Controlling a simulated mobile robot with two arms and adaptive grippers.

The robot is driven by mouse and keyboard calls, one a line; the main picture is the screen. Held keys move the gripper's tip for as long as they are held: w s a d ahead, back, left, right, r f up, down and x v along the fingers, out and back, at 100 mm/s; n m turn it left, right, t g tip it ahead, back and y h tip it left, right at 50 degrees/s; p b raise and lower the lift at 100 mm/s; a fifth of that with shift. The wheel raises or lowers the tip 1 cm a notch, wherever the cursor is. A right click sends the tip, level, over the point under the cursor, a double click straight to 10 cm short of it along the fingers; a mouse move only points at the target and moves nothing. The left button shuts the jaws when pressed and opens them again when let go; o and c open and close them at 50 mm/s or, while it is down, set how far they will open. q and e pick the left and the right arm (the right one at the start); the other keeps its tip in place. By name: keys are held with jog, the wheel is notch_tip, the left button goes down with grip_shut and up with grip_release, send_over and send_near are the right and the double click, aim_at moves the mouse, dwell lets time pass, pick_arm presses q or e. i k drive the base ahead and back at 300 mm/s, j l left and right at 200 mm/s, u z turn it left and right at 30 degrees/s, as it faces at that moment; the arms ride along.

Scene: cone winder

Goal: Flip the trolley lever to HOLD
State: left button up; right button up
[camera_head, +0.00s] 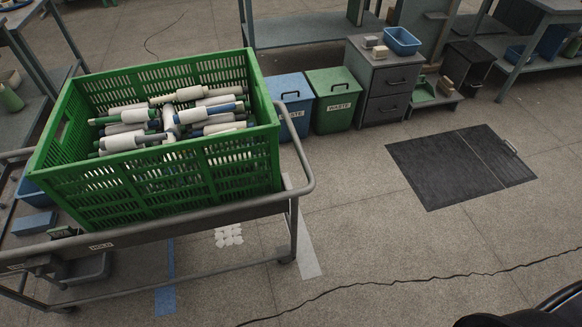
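The grey trolley (308,165) stands at the left and carries a large green crate (180,180) full of wound cones and bobbins (170,112). A small white label reading HOLD (101,246) is on the trolley's near side rail. A second pale label (18,267) sits further left on the rail, too small to read. A dark mechanism (45,262) lies between the two labels; I cannot make out clearly which part is the lever or which way it points. Neither of my grippers is in view.
A blue bin (292,105) and a green bin (333,100) marked WASTE stand behind the trolley beside a grey drawer cabinet (385,85). A black floor mat (450,165) lies at the right. A dark cable (400,282) crosses the otherwise open floor in front.

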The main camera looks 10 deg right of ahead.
aim_at(39, 274)
jog(key=u, duration=1.75)
